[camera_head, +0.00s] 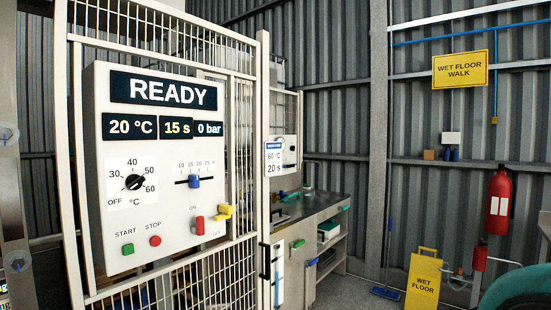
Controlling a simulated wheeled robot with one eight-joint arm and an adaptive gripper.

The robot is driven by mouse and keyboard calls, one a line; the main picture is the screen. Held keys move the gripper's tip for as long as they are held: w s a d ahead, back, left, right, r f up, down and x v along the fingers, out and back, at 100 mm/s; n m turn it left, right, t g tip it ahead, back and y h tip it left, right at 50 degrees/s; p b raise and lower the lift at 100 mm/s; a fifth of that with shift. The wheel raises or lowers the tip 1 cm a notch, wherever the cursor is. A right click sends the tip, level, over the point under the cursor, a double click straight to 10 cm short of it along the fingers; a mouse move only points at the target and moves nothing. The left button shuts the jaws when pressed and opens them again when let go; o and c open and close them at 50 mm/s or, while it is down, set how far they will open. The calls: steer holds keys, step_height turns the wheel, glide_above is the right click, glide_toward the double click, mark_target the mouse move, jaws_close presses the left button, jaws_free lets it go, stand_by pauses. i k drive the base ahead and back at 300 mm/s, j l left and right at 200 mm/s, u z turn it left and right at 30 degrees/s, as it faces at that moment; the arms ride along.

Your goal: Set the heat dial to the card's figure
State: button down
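The heat dial (134,182) is a black knob on a white plate at the left of the control panel (165,250), marked OFF, 30, 40, 50, 60 and °C. Its grip lies on a slant from lower left to upper right; the pointer end is too small to tell. The card (274,158) hangs on the fence right of the panel and reads 60 °C and 20 s. The panel display (130,126) reads 20 °C, with 15 s and 0 bar beside it, under READY. My gripper is not in view.
Near the dial are a blue slider (194,181), a red switch (197,226), a yellow part (224,212), a green START button (128,249) and a red STOP button (155,241). A wire fence (245,130) surrounds the panel. A yellow floor sign (423,280) stands at right.

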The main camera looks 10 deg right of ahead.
mark_target(133, 181)
steer(key=u, duration=0.9)
steer(key=i+l+u, duration=0.1)
steer(key=i+l, duration=0.15)
steer(key=i, duration=0.15)
